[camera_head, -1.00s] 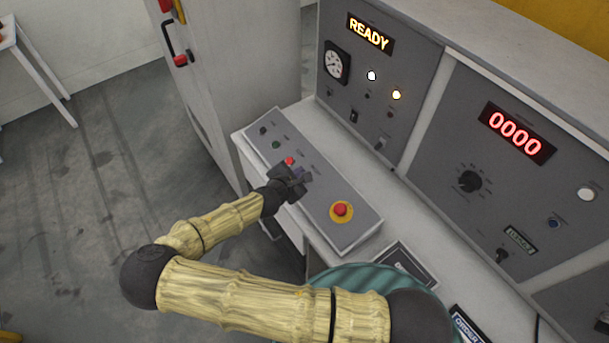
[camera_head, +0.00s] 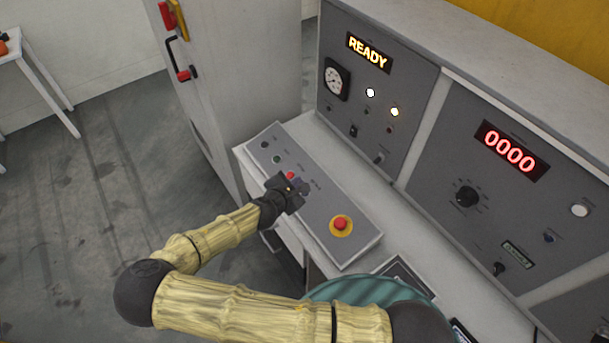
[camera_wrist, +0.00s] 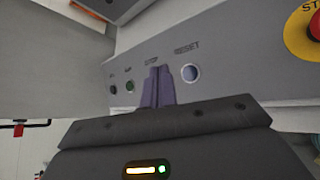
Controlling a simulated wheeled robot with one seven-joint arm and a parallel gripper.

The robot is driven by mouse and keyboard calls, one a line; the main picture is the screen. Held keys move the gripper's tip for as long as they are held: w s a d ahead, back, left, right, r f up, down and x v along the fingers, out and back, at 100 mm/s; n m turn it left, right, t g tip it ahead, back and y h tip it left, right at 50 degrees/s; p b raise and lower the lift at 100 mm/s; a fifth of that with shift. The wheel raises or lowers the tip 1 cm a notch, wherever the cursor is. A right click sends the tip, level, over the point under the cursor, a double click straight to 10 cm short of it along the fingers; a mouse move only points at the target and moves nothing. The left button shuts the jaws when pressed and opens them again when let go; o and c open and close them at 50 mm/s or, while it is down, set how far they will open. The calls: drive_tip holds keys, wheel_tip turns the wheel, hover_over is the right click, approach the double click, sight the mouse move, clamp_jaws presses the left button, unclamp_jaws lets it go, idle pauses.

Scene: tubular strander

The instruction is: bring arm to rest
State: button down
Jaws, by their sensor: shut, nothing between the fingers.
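My gripper (camera_head: 302,190) is over the sloped grey button console (camera_head: 312,218), with its narrow fingers together and nothing between them. In the wrist view the fingertips (camera_wrist: 158,85) stand below the STOP label, hiding what lies behind them. A pale button (camera_wrist: 190,73) under RESET is just right of them, and a green button (camera_wrist: 130,87) is to the left. In the head view a red button (camera_head: 290,176) shows just beyond the gripper. I cannot tell whether the fingers touch the console. My arm is bent, reaching in from the lower right.
A red emergency stop (camera_head: 340,223) on a yellow ring sits at the console's near end. Upright panels behind show READY (camera_head: 368,53) and 0000 (camera_head: 512,150). A grey cabinet (camera_head: 240,80) stands beyond the console. The floor (camera_head: 90,220) on the left is clear.

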drive_tip(key=s+d+m+g, duration=0.1)
drive_tip(key=d, duration=0.1)
drive_tip(key=s+d+m+g, duration=0.1)
drive_tip(key=d+m, duration=0.1)
drive_tip(key=s+d+m+g, duration=0.1)
drive_tip(key=d+m, duration=0.1)
drive_tip(key=shift+d+f+g+h, duration=0.15)
drive_tip(key=shift+f+g+h, duration=0.2)
drive_tip(key=shift+g+h, duration=0.05)
drive_tip(key=s+d+r+m+g+y, duration=0.1)
drive_tip(key=s+d+r+m+y, duration=0.1)
drive_tip(key=r+m, duration=0.4)
drive_tip(key=s+d+r+m+g+y, duration=0.1)
drive_tip(key=s+d+r+m+y, duration=0.1)
drive_tip(key=s+d+r+m, duration=0.2)
drive_tip(key=s+d+r+m+g+y, duration=0.2)
drive_tip(key=s+d+r+m, duration=0.2)
drive_tip(key=s+r+m, duration=0.4)
wheel_tip(320, 180, up, 3)
drive_tip(key=shift+s+r+m, duration=0.15)
drive_tip(key=shift+s+m, duration=0.05)
drive_tip(key=shift+m, duration=0.2)
